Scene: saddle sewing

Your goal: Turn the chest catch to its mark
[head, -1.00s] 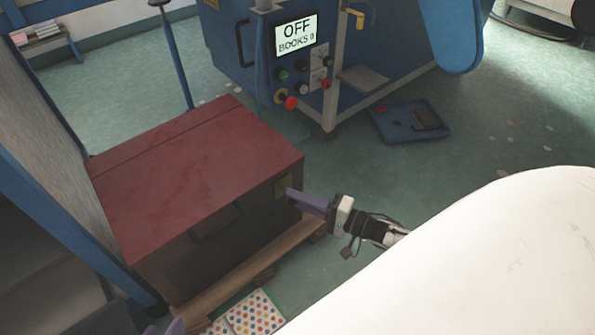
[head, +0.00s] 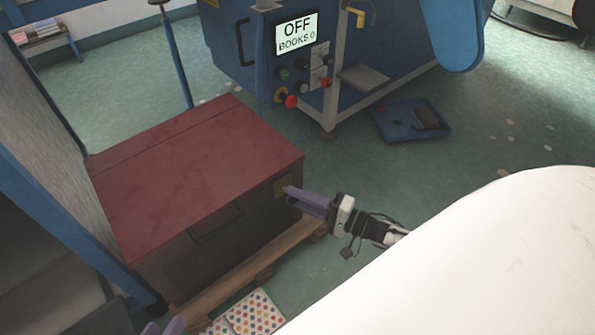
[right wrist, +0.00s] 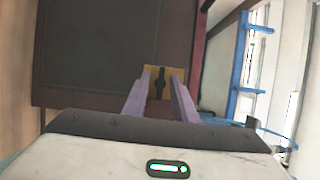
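The chest (head: 200,185) has a red lid, shut, and a dark front. The catch is a small black upright piece on a yellow plate (head: 283,185) at the right of the chest front. In the right wrist view the catch (right wrist: 160,83) stands roughly upright between my right gripper's purple fingers (right wrist: 161,75). The fingers are apart, with a gap on both sides of the catch. In the head view my right gripper (head: 305,198) points at the plate from the right. My left gripper (head: 163,327) shows only its purple fingertips, apart and empty, at the bottom edge.
The chest stands on a wooden pallet (head: 235,268). A spotted sheet (head: 255,312) lies in front. Behind is a blue machine with a screen (head: 296,35) reading OFF, BOOKS 0. A blue tray (head: 400,124) lies on the floor. A grey panel (head: 45,130) stands left.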

